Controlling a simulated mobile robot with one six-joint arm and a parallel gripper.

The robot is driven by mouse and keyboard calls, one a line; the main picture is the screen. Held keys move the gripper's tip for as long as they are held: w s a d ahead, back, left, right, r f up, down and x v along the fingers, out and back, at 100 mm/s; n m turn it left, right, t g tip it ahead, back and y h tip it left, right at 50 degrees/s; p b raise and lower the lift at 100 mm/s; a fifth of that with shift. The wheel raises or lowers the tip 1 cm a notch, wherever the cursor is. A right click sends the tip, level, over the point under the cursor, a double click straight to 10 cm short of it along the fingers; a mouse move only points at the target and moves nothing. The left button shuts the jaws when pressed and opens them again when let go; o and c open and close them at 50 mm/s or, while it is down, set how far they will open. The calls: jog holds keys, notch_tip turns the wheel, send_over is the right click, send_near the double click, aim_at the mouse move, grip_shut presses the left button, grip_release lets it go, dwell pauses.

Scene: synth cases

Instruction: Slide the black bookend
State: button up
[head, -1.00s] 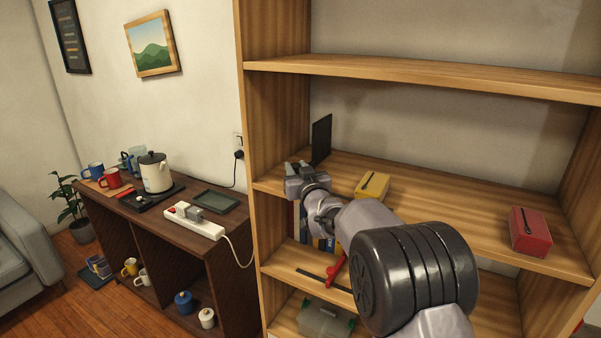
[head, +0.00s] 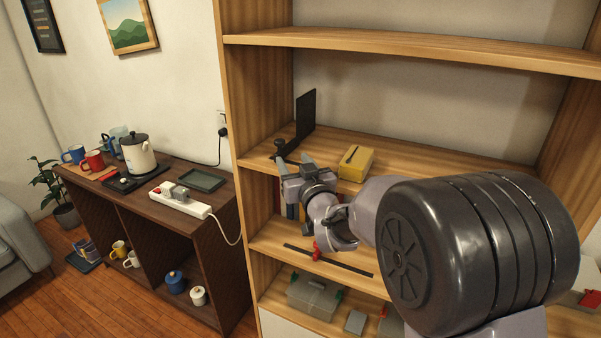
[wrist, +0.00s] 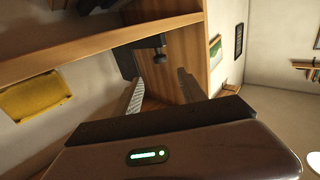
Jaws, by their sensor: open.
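The black bookend (head: 306,113) stands upright at the left end of the middle shelf, near the left side panel. Its low dark base reaches toward the front edge, with a small dark knob there. In the wrist view part of the bookend (wrist: 126,62) shows beyond the fingers, with the knob beside it. My gripper (head: 290,163) is open and empty at the shelf's front edge, just in front of the bookend's base. In the wrist view the gripper (wrist: 160,80) has its fingers apart, with the knob just beyond the gap. I cannot tell whether they touch.
A yellow box (head: 356,163) lies on the same shelf, right of the bookend. The shelf unit (head: 400,48) has a board above and lower shelves holding a clear bin (head: 313,297). My arm hides much of the right side. A dark cabinet (head: 140,222) stands left.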

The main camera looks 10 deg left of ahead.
jog(key=v, duration=0.5)
jog(key=shift+s+d, duration=0.15)
jog(key=shift+s, duration=0.25)
jog(key=s+d+m+g+h, duration=0.4)
jog(key=s+d+m+h, duration=0.2)
jog(key=s+d, duration=0.8)
jog(key=s+d+f+m+g, duration=0.1)
jog(key=s+f+g, duration=0.2)
jog(key=s, duration=0.8)
jog(key=s+d+f+m+g+b, duration=0.1)
jog(key=s+f+m+g, duration=0.1)
jog(key=s, duration=0.8)
jog(key=shift+s+d+f+g, duration=0.4)
jog(key=shift+f+g, duration=0.4)
jog(key=shift+f, duration=0.2)
